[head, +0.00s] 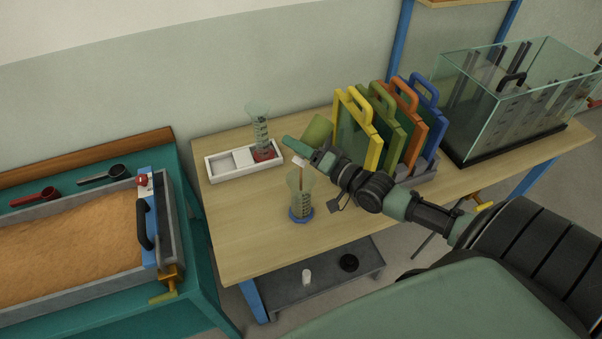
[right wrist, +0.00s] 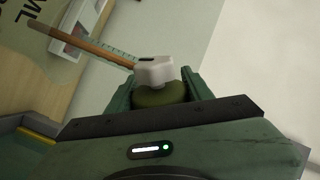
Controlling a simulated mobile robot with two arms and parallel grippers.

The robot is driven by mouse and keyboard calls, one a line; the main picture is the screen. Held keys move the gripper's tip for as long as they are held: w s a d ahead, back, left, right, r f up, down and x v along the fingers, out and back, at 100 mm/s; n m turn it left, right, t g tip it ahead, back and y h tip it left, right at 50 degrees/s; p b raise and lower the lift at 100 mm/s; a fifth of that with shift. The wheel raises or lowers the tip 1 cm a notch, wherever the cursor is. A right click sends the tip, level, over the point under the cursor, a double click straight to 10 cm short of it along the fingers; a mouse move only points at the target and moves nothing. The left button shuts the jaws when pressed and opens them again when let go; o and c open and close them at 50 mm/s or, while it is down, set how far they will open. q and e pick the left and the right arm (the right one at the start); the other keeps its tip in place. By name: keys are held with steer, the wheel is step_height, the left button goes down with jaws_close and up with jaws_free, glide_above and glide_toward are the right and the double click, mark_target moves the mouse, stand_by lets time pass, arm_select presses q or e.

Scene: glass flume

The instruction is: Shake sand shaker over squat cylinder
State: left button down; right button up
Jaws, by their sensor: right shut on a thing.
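My right gripper (head: 306,150) is shut on the olive-green sand shaker (head: 318,130), which is tipped over with its white spout pointing down. The shaker (right wrist: 160,96) also shows between the fingers in the right wrist view. The squat cylinder (head: 301,203), clear with a blue base, stands upright on the wooden table, below the spout. A brown, sand-coloured stream runs from the spout down into its mouth; it also shows as a brown streak in the right wrist view. The sand level inside is too small to tell. My left gripper is not in view.
Several coloured handled panels (head: 362,135) stand in a rack to the right, with a glass tank (head: 475,115) beyond. A sandbox (head: 70,245) stands at left. The table's front left is clear.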

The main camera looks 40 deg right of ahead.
mark_target(307, 143)
step_height(307, 143, up, 2)
steer(key=shift+r, duration=0.1)
step_height(307, 143, down, 3)
steer(key=shift+s+r, duration=0.1)
steer(key=shift+r, duration=0.2)
step_height(307, 143, up, 4)
steer(key=shift+f, duration=0.2)
step_height(307, 143, down, 4)
steer(key=shift+r, duration=0.25)
stand_by(0.3)
